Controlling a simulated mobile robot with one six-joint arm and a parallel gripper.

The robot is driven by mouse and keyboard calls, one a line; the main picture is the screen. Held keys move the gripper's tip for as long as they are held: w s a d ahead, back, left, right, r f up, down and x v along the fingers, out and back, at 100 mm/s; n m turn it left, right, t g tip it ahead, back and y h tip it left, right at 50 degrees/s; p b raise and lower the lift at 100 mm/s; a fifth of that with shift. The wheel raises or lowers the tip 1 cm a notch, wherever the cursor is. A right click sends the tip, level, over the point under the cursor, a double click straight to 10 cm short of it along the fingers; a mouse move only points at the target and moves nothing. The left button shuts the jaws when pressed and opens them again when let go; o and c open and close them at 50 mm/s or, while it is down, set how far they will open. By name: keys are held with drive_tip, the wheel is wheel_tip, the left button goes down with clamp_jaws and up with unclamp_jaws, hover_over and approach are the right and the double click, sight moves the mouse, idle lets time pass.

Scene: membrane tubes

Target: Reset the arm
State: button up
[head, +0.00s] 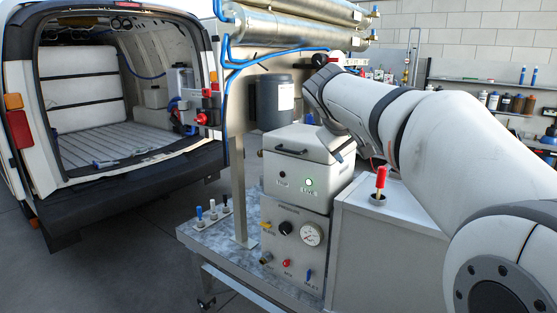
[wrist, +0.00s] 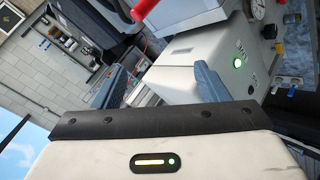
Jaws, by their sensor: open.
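My gripper shows in the wrist view (wrist: 158,82), where its two blue-grey fingers stand wide apart with nothing between them.
A pressure gauge (head: 311,234) and knobs are under the box. A red-handled lever (head: 381,178) stands on a grey cabinet (head: 385,240) below my arm. Metal tubes (head: 290,30) with blue hoses run above. A dark canister (head: 271,100) hangs behind. An open van (head: 100,100) stands left.

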drive_tip(key=s+a+f+m+g+y, duration=0.1)
drive_tip(key=s+f+m+g+y, duration=0.3)
drive_tip(key=s+f, duration=2.2)
drive_tip(key=s+g+y, duration=0.1)
drive_tip(key=s, duration=0.2)
drive_tip(key=shift+s+a, duration=0.2)
drive_tip(key=shift+a, duration=0.05)
drive_tip(key=shift+f, duration=0.1)
idle(0.7)
